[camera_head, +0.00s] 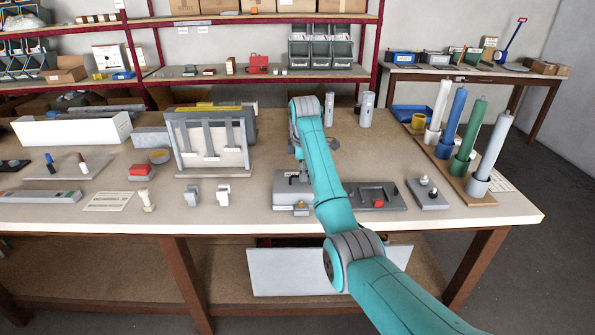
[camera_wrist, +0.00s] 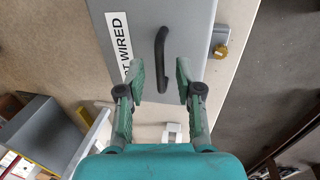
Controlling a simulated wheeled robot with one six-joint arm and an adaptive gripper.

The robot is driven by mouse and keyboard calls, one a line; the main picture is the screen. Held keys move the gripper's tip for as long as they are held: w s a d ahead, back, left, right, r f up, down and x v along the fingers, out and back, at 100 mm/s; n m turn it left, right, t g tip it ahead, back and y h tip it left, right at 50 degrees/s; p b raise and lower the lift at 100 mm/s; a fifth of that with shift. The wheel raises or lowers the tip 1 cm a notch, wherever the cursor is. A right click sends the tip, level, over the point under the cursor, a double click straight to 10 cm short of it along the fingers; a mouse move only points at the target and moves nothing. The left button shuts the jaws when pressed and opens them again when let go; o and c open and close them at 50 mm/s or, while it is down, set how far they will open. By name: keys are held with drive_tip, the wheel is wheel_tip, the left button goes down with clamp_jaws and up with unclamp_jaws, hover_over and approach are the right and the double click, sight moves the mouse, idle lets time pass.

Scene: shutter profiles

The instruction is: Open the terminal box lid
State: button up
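The terminal box is a grey box (camera_head: 285,190) near the front edge of the table, partly hidden behind my arm in the head view. In the wrist view its grey lid (camera_wrist: 190,25) fills the top middle, with a white label reading "...T WIRED" (camera_wrist: 122,48). A curved black handle (camera_wrist: 160,50) stands on the lid. My gripper (camera_wrist: 160,80) is open, with one green finger on each side of the handle's lower end. Gaps show on both sides, so neither finger touches it. I cannot tell how deep the fingertips reach. The lid appears shut.
A brass padlock-like piece (camera_wrist: 221,50) sits beside the box. A dark grey plate with a red part (camera_head: 377,196) lies just right of the box. A grey panel stand (camera_head: 212,140) rises to the left. Coloured cylinders (camera_head: 462,135) stand at the right end.

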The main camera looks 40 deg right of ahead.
drive_tip(key=shift+f, duration=0.15)
clamp_jaws()
drive_tip(key=shift+w, duration=0.15)
